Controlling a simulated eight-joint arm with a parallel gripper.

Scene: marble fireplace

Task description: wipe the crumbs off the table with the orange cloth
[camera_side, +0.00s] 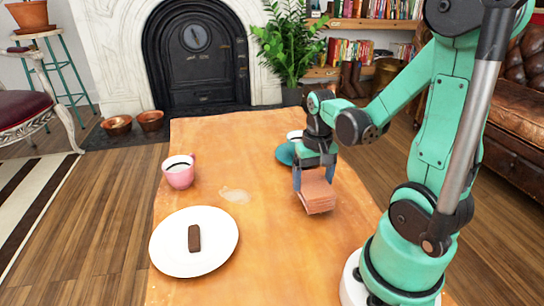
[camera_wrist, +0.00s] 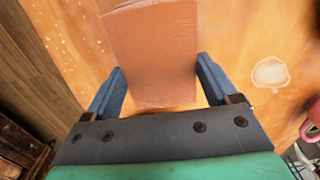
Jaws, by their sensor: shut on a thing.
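The orange cloth (camera_side: 317,197) looks like a folded, thick pad. My gripper (camera_side: 315,175) is shut on it, with one blue finger on each side, low over the right part of the wooden table (camera_side: 270,265). I cannot tell whether the cloth touches the table top. In the wrist view the cloth (camera_wrist: 153,45) sticks out ahead between the fingers. Pale crumbs (camera_wrist: 62,45) lie scattered on the table to the left of the cloth in that view. I cannot make them out in the side view.
A white plate (camera_side: 215,262) with a brown bar (camera_side: 194,238) stands at the front left. A pink mug (camera_side: 179,175) stands behind it. A pale patch (camera_side: 235,195) marks the table's middle. A teal dish (camera_side: 285,154) and a white cup (camera_side: 294,136) are behind my gripper.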

